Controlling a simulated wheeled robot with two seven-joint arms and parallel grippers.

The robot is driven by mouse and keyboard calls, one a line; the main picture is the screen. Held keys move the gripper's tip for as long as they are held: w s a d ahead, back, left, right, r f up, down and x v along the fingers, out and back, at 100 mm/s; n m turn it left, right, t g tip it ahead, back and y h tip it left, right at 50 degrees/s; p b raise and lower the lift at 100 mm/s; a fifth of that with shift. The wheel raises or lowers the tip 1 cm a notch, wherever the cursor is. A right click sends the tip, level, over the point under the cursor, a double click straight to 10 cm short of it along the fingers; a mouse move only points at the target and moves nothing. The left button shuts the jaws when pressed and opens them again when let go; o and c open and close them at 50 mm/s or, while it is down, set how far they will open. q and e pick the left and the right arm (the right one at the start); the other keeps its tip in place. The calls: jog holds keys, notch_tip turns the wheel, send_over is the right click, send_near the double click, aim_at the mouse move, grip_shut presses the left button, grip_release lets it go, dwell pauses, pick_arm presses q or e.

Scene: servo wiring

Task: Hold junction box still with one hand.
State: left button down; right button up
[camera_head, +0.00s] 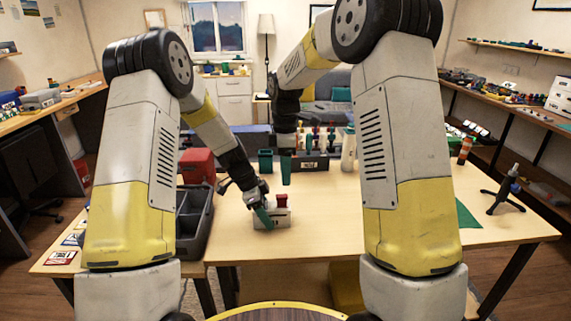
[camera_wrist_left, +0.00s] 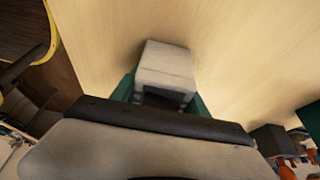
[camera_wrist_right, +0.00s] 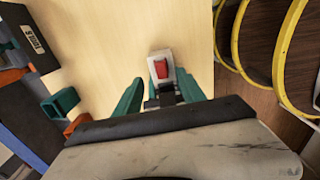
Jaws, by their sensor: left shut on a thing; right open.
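The junction box (camera_head: 284,216) is a small white block on the table in front of me, with a red part at its top right in the head view. My left gripper (camera_head: 265,214) is shut on it. In the left wrist view the box (camera_wrist_left: 166,66) sits between the green fingers. My right gripper (camera_head: 276,168) is farther back, open and empty, its green fingers apart. In the right wrist view (camera_wrist_right: 157,92), a pale block with a red switch (camera_wrist_right: 161,68) shows beyond the open fingers; I cannot tell whether it is the same box.
A dark grey compartment tray (camera_head: 192,247) stands left of the box. A red case (camera_head: 196,165) is behind it. A dark rack of tools (camera_head: 312,163) and a pale bottle (camera_head: 348,150) stand at the back. A black tripod stand (camera_head: 505,190) is on the right. The table in front is clear.

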aim_at(285, 195)
notch_tip(285, 195, down, 9)
dwell(0.3)
jog(key=shift+c, duration=0.2)
grip_shut()
